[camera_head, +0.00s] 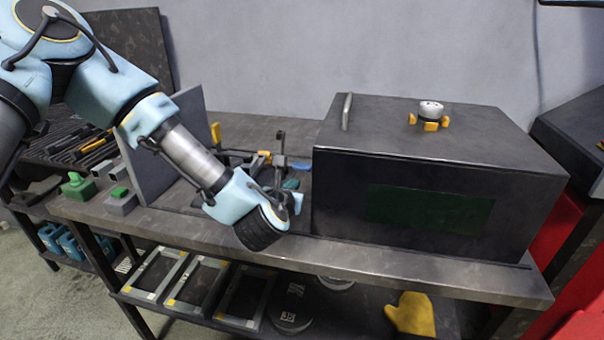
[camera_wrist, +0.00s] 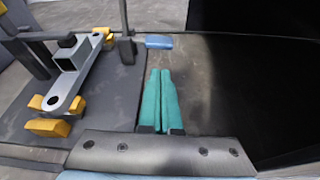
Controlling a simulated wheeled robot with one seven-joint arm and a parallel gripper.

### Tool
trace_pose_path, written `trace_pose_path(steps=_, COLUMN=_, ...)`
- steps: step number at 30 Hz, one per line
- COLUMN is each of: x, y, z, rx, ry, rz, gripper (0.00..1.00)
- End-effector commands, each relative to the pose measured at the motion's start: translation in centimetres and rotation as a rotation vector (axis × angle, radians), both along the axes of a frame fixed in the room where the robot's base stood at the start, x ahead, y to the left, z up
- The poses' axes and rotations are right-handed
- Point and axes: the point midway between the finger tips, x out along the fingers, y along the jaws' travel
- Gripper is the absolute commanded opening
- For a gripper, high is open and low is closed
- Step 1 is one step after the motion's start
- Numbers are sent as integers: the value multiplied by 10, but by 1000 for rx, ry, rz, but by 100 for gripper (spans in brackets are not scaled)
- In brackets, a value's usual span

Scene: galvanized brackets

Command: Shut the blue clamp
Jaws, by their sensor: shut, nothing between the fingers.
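My gripper (camera_wrist: 160,72) shows in the wrist view as two teal fingers pressed together, empty, above the dark bench. Ahead of the fingertips, and apart from them in the picture, lies a flat blue piece (camera_wrist: 159,41), which looks like the handle of the blue clamp. It sits beside a dark upright post (camera_wrist: 126,45). In the head view, the blue piece (camera_head: 290,184) shows just beyond my wrist, near the dark post (camera_head: 280,150). My fingers are mostly hidden there. The clamp's jaw and pivot are not clear.
A grey bracket (camera_wrist: 70,80) with orange-yellow blocks lies on a dark plate left of my fingers. A large black box (camera_head: 420,180) stands close on the right, with a white-and-orange knob (camera_head: 430,115) on top. A grey upright panel (camera_head: 150,160) stands left. Bench between fingers and box is clear.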

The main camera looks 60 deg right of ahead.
Motion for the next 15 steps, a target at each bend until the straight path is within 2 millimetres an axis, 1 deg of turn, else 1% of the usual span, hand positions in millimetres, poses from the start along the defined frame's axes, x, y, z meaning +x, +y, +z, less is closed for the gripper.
trace_pose_path(steps=5, x=1, y=-2, z=0, rx=0, ry=-1, rz=1, gripper=0)
trace_pose_path(steps=8, x=4, y=-10, z=-2, rx=-1, ry=-2, rz=1, gripper=0)
trace_pose_path(steps=11, x=9, y=-23, z=-6, rx=-1, ry=-2, rz=1, gripper=0)
trace_pose_path(steps=15, x=17, y=-46, z=-14, rx=1, ry=-2, rz=1, gripper=0)
